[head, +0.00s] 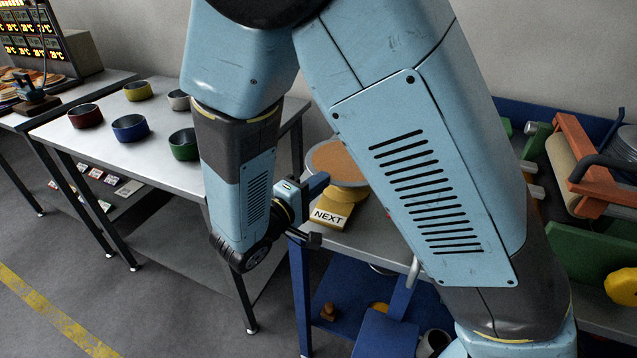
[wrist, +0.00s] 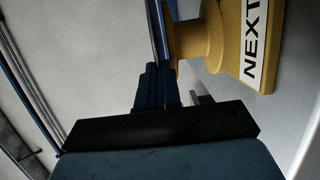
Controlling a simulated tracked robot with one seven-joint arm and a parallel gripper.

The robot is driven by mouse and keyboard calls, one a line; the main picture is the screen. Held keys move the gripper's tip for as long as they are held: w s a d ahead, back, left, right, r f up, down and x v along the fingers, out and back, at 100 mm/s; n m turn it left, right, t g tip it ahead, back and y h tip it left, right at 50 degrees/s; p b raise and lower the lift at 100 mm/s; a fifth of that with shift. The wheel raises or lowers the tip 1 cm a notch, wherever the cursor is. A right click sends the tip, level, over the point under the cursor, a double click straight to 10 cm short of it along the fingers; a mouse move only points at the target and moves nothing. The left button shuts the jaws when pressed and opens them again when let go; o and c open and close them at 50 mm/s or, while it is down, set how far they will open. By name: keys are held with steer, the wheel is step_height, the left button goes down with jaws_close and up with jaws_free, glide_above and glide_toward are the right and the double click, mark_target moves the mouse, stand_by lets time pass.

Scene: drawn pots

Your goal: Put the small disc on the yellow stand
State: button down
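The yellow stand (head: 350,192) with a NEXT label is at the right table's left end in the head view. It also shows sideways in the wrist view (wrist: 225,40). A round, brown-topped disc (head: 338,158) lies flat at the stand's top. In the wrist view a thin disc edge (wrist: 160,25) shows edge-on against the stand's top; I cannot tell if there is a small gap. My gripper (head: 320,185) reaches the disc's near left rim. Its dark blue fingers (wrist: 158,80) are close together at that edge and look shut on it; their tips are partly hidden.
Several small bowls, among them a blue bowl (head: 130,127) and a green bowl (head: 184,145), stand on the left table (head: 85,150). An orange-framed roller machine (head: 580,165) is at the right. My arm covers much of the middle. Open floor lies at front left.

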steer(key=shift+f, duration=0.55)
steer(key=c, duration=1.3)
jaws_free()
steer(key=shift+o, duration=0.2)
steer(key=v, duration=1.3)
steer(key=shift+s+a, duration=0.25)
steer(key=shift+s, duration=0.1)
